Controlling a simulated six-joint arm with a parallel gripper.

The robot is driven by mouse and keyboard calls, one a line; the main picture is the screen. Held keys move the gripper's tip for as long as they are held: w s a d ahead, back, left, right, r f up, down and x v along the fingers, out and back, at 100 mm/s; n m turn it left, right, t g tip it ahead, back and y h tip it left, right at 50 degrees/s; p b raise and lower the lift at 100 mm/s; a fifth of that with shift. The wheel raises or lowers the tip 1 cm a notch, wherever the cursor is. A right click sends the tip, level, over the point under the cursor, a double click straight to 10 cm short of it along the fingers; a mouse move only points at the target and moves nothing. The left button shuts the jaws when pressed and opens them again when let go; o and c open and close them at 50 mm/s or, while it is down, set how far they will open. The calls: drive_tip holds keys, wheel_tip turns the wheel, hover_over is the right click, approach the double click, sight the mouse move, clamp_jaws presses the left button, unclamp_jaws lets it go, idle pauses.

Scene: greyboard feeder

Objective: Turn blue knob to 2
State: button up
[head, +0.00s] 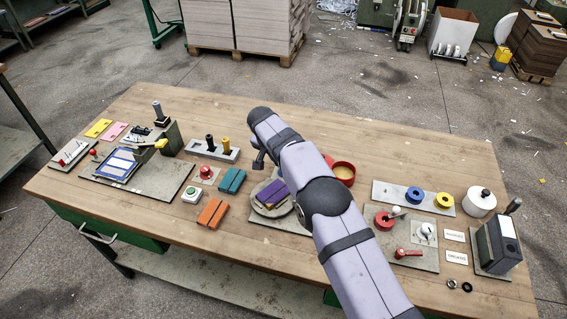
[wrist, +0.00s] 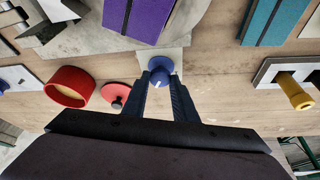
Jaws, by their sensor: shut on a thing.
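The blue knob (wrist: 161,79) shows in the wrist view at the middle, at the edge of a light grey plate (wrist: 175,56). It has a short white mark on its face, and I cannot read any numbers around it. My gripper (wrist: 161,85) has its two dark fingers on either side of the knob and is shut on it. In the head view my gripper (head: 259,160) is partly seen below the end of my arm. The blue knob is hidden there behind my arm.
A purple block (wrist: 140,15) lies on a round grey plate just beyond the knob. A teal block (wrist: 272,20) is to the right. A red-rimmed pot (wrist: 70,87) and a red disc (wrist: 118,94) with a dark knob stand close on the left. A yellow peg (wrist: 294,92) stands at right.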

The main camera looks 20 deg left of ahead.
drive_tip(key=shift+m, duration=0.5)
drive_tip(key=o, duration=1)
drive_tip(key=shift+o, duration=0.2)
drive_tip(key=shift+r, duration=0.15)
drive_tip(key=b+v, duration=0.1)
drive_tip(key=v, duration=0.6)
drive_tip(key=shift+b, duration=0.4)
drive_tip(key=shift+a, duration=0.15)
